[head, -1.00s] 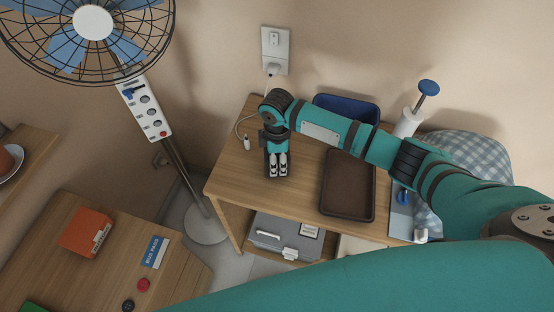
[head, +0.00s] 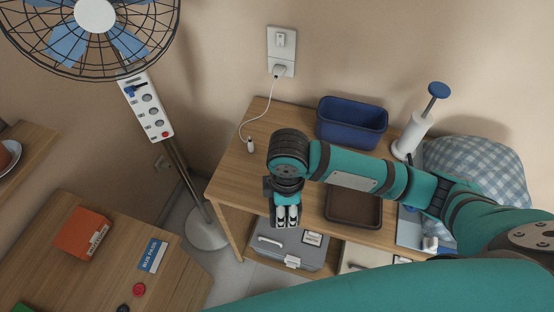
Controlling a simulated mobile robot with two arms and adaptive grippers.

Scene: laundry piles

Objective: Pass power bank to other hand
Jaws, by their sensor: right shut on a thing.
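My right gripper (head: 286,222) is shut, with its pale fingers pointing down, and is raised over the front edge of the wooden table (head: 230,180). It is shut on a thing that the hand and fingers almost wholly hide. I take it to be the power bank, but its shape and colour cannot be made out. My left gripper is not in view.
A charging cable (head: 243,130) hangs from the wall socket (head: 281,50). A grey toolbox (head: 285,246) is on the shelf below. A fan (head: 95,15) stands left.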

